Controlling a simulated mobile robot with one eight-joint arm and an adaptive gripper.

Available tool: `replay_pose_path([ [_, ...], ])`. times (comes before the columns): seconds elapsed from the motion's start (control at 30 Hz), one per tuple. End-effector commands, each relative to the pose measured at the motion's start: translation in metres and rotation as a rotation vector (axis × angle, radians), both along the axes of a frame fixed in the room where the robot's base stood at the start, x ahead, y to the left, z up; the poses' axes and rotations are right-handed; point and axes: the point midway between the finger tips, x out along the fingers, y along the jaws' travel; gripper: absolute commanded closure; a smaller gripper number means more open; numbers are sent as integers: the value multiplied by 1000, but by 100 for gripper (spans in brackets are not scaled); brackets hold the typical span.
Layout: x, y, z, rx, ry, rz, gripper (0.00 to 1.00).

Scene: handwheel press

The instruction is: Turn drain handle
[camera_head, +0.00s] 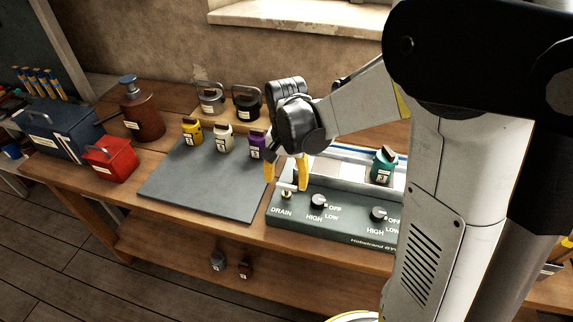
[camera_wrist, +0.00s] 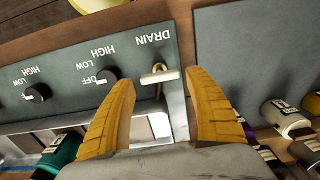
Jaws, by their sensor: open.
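The drain handle (camera_head: 287,194) is a small brass-coloured lever on the front panel of the green machine (camera_head: 330,226), under my gripper in the head view. In the wrist view the drain handle (camera_wrist: 160,75) is a pale bent bar below the printed word DRAIN. My gripper (camera_head: 286,186) has yellow fingers pointing down over the panel's left end. In the wrist view my gripper (camera_wrist: 160,80) is open, with one finger on each side of the handle. The fingers appear apart from the handle. Contact cannot be told for certain.
Two black knobs (camera_head: 318,202) (camera_head: 379,214) marked HIGH, LOW and OFF sit right of the handle. A teal bottle (camera_head: 384,166) stands on the machine. A grey mat (camera_head: 200,185) with yellow, white and purple bottles lies to the left. The mat's front is clear.

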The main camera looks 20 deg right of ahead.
Motion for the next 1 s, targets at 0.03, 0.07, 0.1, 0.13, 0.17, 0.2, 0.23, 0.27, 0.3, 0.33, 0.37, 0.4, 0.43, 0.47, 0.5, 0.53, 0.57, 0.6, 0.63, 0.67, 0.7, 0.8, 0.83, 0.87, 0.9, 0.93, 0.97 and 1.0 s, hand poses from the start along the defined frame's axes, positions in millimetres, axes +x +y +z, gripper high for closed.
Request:
replay_pose_path([
  [0.03, -1, 0, 11, 0, 0, 0, 37],
  [0.07, -1, 0, 18, 0, 0, 0, 37],
  [0.1, -1, 0, 28, 0, 0, 0, 37],
  [0.13, -1, 0, 35, 0, 0, 0, 37],
  [0.17, -1, 0, 42, 0, 0, 0, 37],
  [0.2, -1, 0, 51, 0, 0, 0, 37],
  [0.23, 0, 0, 57, 0, 0, 0, 37],
  [0.27, -1, 0, 63, 0, 0, 0, 37],
  [0.3, -1, 0, 71, 0, 0, 0, 37],
  [0.33, -1, 0, 76, 0, 0, 0, 37],
  [0.37, -1, 0, 80, 0, 0, 0, 37],
  [0.4, 0, 0, 86, 0, 0, 0, 37],
  [0.43, 0, 0, 89, 0, 0, 0, 37],
  [0.47, 0, 0, 92, 0, 0, 0, 37],
  [0.5, 0, 0, 95, 0, 0, 0, 37],
  [0.53, 0, 0, 97, 0, 0, 0, 37],
  [0.57, 0, 0, 98, 0, 0, 0, 37],
  [0.6, -1, 0, 99, 0, 0, -1, 37],
  [0.63, -1, 0, 99, 0, 0, -1, 37],
  [0.67, -1, 0, 99, 0, 0, 0, 37],
  [0.7, -1, 0, 99, 0, 0, 0, 37],
  [0.8, 0, 0, 99, 0, 0, 0, 37],
  [0.83, 0, 0, 99, 0, 0, 0, 37],
  [0.87, 0, 0, 99, 0, 0, 0, 37],
  [0.9, 0, 0, 99, 0, 0, 0, 37],
  [0.93, 0, 0, 99, 0, 0, 0, 37],
  [0.97, 0, 0, 99, 0, 0, 0, 37],
  [1.0, 0, 0, 99, 0, 0, 0, 37],
])
